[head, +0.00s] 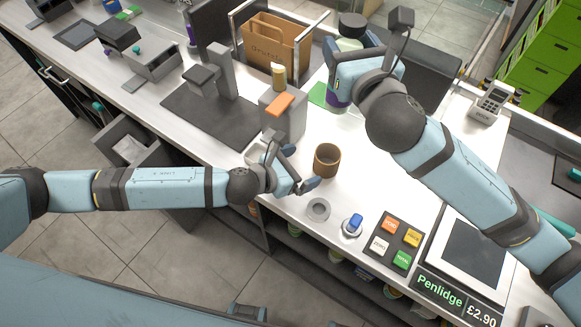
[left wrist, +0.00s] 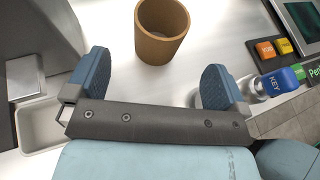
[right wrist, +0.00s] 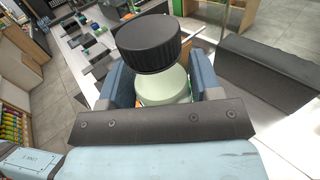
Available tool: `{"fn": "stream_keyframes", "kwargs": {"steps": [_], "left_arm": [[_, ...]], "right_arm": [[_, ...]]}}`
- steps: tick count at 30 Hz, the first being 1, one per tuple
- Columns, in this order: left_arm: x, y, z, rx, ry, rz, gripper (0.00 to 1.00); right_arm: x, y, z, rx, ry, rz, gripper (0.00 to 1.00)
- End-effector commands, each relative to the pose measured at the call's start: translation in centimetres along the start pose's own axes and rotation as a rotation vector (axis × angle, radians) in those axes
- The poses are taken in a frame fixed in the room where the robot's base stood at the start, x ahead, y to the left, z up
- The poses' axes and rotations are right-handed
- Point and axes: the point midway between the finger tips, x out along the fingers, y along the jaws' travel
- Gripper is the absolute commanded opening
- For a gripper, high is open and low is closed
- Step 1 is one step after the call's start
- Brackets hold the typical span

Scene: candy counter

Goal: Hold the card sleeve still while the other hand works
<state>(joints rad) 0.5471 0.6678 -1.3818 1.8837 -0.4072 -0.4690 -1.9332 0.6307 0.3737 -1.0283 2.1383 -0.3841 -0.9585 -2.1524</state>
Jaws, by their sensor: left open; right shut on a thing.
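The card sleeve (head: 327,160), a brown open-topped cylinder, stands upright on the white counter. It also shows at the top of the left wrist view (left wrist: 148,48). My left gripper (head: 296,167) is open and empty just left of the sleeve, its fingers (left wrist: 155,85) spread and the sleeve ahead of them, apart. My right gripper (head: 356,72) is shut on a jar with a black lid (head: 352,20), a pale green upper body and a purple lower part. In the right wrist view the pale jar (right wrist: 165,88) sits between the fingers; its lower part is hidden.
A grey ring holder (head: 318,209), a blue key fob (head: 352,224) and a pad of coloured buttons (head: 392,243) lie in front of the sleeve. A grey dispenser (head: 283,115) with an orange top stands behind. A scale (head: 470,250) is at the right. Bare counter lies right of the sleeve.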

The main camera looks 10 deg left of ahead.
Motion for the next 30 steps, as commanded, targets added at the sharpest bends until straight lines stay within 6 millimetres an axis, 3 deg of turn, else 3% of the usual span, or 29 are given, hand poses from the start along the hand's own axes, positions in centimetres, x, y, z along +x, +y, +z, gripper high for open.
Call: {"fn": "stream_keyframes", "kwargs": {"steps": [6, 12, 18, 27, 30], "left_arm": [[4.3, -0.1, 0.1, -0.002, -0.001, -0.001, 1.0], [7.1, -0.1, 0.1, -0.002, -0.001, -0.001, 1.0], [8.4, -0.1, 0.0, -0.002, 0.0, -0.001, 1.0], [8.6, 0.0, 0.0, -0.002, 0.0, -0.001, 1.0], [8.6, 0.0, 0.0, -0.002, 0.0, -0.001, 0.79]], "right_arm": [[0.0, 0.0, 0.1, 0.0, -0.002, 0.0, 0.0], [0.0, 0.0, 0.1, 0.0, -0.003, 0.0, 0.0], [0.0, 0.0, 0.1, 0.0, -0.002, 0.0, 0.0], [0.0, 0.0, 0.1, 0.0, -0.002, 0.0, 0.0], [0.0, 0.0, 0.1, 0.0, -0.002, 0.0, 0.0]]}}
